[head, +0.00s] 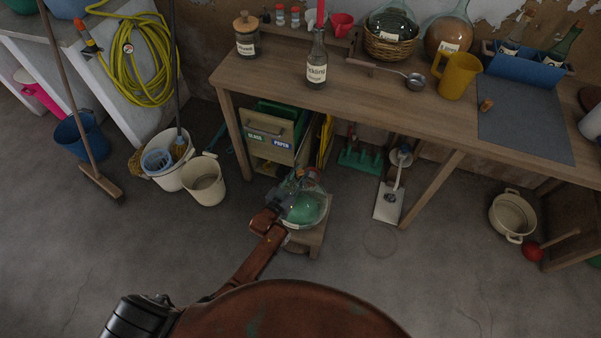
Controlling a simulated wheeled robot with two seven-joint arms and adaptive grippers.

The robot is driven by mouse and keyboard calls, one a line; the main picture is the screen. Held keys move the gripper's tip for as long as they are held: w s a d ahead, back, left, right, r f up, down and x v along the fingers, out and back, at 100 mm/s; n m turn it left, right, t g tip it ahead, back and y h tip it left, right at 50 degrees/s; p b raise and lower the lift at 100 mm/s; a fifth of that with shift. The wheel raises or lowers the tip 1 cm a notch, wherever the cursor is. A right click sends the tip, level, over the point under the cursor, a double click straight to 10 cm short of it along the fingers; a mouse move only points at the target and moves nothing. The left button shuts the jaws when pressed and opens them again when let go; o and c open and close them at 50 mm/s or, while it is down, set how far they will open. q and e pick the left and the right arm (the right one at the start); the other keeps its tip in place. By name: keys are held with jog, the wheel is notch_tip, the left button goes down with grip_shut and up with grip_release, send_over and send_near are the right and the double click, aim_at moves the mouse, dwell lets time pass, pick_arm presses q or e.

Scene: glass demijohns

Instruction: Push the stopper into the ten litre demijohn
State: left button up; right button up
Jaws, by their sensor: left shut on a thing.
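A round clear glass demijohn (318,203) with green in its lower part stands on a low wooden stool (314,240) on the floor, in front of the workbench. My left arm reaches in from the bottom, and its gripper (292,183) is at the top of this demijohn, over its neck. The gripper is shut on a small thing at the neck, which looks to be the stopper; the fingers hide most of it. I cannot tell how far it sits in the neck. My right gripper is not in view.
The workbench (400,105) behind holds bottles, a basketed demijohn (391,22), a yellow jug (457,75) and a loose cork (486,105). Its leg (432,188) stands right of the stool. White buckets (203,180) stand left. The floor in front is mostly clear.

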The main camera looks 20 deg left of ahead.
pick_arm(q)
jog(key=shift+f, duration=0.2)
jog(key=o, duration=0.9)
jog(key=shift+s, duration=0.15)
jog(key=v, duration=1.1)
jog(key=shift+s+a, duration=0.1)
jog(key=shift+s, duration=0.25)
